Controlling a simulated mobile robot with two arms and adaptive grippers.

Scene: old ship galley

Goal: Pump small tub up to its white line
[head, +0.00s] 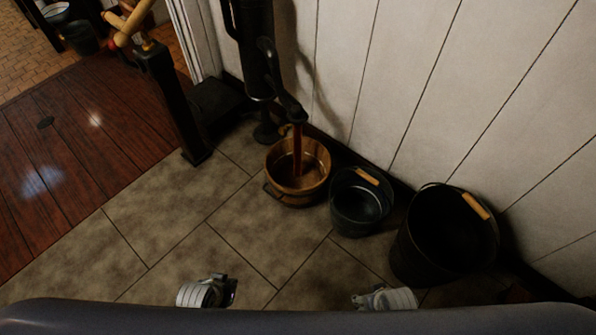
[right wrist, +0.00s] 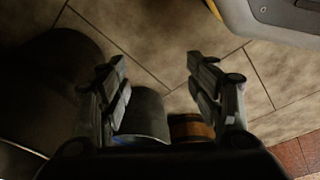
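A wooden tub (head: 272,178) stands on the tiled floor by the wall in the head view. A black hand pump (head: 256,50) stands behind it, its spout (head: 289,108) above the tub. A reddish-brown vertical strip runs from below the spout into the tub; I cannot tell whether it is liquid. I can make out no white line. My right gripper (head: 380,298) is at the bottom of the head view, apart from the tub; its fingers stand apart and empty in the right wrist view (right wrist: 165,88). My left gripper (head: 212,292) is low left, its fingers unclear.
A small dark bucket (head: 350,214) and a larger black bucket (head: 420,262) stand right of the tub along the white plank wall (head: 400,90). A black post (head: 170,95) with a wooden crossbar stands at left. Floor before the tub is clear.

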